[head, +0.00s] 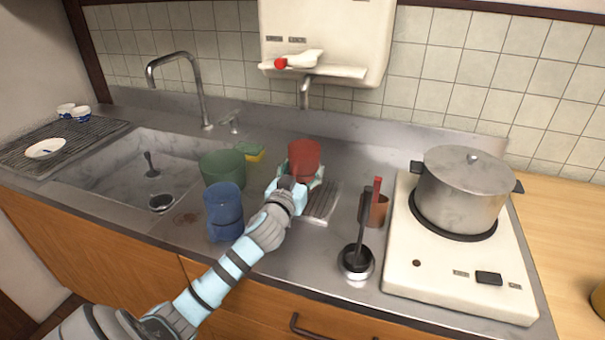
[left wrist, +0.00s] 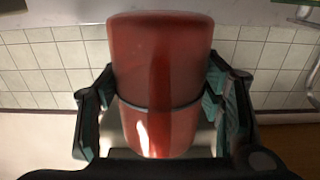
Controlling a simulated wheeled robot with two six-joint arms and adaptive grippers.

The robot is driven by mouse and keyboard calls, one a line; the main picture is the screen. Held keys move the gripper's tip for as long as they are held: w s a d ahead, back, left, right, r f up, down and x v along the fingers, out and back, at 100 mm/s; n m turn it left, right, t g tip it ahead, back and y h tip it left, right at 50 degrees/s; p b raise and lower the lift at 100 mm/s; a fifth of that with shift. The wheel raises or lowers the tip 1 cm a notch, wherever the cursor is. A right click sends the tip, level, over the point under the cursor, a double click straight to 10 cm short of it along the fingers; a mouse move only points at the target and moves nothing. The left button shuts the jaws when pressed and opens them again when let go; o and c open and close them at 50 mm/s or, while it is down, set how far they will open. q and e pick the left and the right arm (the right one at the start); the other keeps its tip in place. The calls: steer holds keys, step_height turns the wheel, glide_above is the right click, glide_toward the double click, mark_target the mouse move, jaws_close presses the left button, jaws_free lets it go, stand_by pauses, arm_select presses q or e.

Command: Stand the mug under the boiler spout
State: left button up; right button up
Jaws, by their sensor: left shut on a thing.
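A red mug (head: 304,158) is in my left gripper (head: 294,184), which is shut around its sides. The mug looks upright at the drip grate (head: 322,203) in the counter, near its left back edge. In the left wrist view the red mug (left wrist: 160,75) fills the middle, with a gripper finger (left wrist: 95,110) on each side. The white boiler (head: 325,40) hangs on the wall above, and its spout (head: 305,92) points down behind and above the mug. Whether the mug's base touches the grate is hidden by my gripper. My right gripper is not in view.
A blue cup (head: 224,212) and a green cup (head: 222,168) stand left of my arm. A copper-coloured holder (head: 376,212), a ladle (head: 357,258) and a hob with a pot (head: 466,190) are to the right.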

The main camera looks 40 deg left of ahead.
arm_select(q)
steer(key=shift+r, duration=0.1)
steer(key=shift+f+b, duration=0.6)
steer(key=shift+f, duration=0.05)
steer(key=shift+s, duration=0.1)
steer(key=o, duration=1)
steer(key=shift+o, duration=1)
steer(key=shift+f, duration=0.15)
steer(key=shift+r+p, duration=0.5)
steer(key=shift+p, duration=0.05)
steer(key=v, duration=1.2)
steer(key=shift+r+p, duration=0.3)
steer(key=shift+p, duration=0.05)
